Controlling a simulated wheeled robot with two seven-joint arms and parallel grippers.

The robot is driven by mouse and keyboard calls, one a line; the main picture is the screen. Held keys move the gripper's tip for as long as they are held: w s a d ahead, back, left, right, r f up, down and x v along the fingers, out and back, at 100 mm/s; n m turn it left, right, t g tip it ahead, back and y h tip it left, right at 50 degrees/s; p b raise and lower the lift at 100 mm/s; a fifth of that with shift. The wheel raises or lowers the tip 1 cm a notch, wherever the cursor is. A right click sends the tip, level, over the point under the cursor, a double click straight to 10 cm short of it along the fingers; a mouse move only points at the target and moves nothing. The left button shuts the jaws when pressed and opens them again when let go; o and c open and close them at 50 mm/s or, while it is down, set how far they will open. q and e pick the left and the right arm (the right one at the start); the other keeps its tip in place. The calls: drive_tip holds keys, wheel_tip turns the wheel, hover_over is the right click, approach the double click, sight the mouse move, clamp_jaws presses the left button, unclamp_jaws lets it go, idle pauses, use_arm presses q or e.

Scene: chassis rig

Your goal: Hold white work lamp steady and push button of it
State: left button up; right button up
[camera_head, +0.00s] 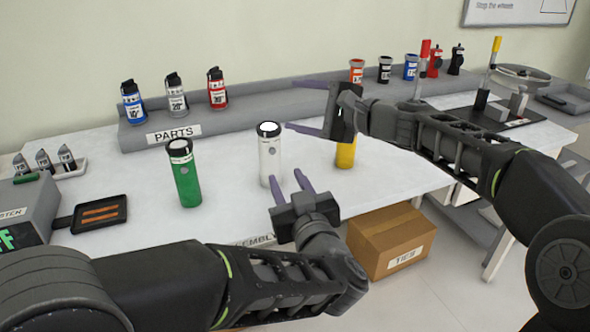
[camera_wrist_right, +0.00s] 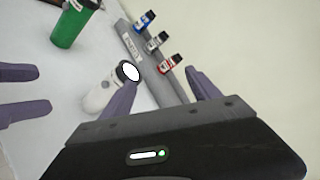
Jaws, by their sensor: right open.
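The white work lamp (camera_head: 269,164) stands upright on the white table, with a black rim and a bright white top. A small grey round spot shows on its side. It also shows in the right wrist view (camera_wrist_right: 97,98), partly behind a finger of my right gripper (camera_wrist_right: 161,77). In the head view my right gripper (camera_head: 291,105) is open, above and to the right of the lamp, empty. My left gripper (camera_head: 286,178) is open and empty, its fingers just in front of the lamp. Its fingers also enter the right wrist view at the left (camera_wrist_right: 22,91). I cannot tell whether either gripper touches the lamp.
A green lamp (camera_head: 186,184) stands to the left and a yellow lamp (camera_head: 346,153) to the right. Behind is the grey parts shelf (camera_head: 240,116) with several bottles. A dark tray (camera_head: 88,214) lies at the left. A cardboard box (camera_head: 388,243) sits below the table edge.

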sight(278, 165)
drive_tip(key=f+m, duration=0.4)
drive_tip(key=s+a+f+m, duration=0.1)
drive_tip(key=f+m, duration=0.2)
drive_tip(key=f, duration=0.2)
drive_tip(key=s+f+m+y, duration=0.1)
drive_tip(key=f+m, duration=0.3)
drive_tip(key=f, duration=0.1)
drive_tip(key=shift+s+a+f+m+t, duration=0.2)
drive_tip(key=shift+s+m+t, duration=0.1)
drive_tip(key=shift+t, duration=0.1)
drive_tip(key=shift+f+m, duration=0.3)
drive_tip(key=shift+m, duration=0.3)
drive_tip(key=shift+a, duration=0.1)
drive_tip(key=shift+x, duration=3.85)
drive_tip(key=shift+r, duration=0.15)
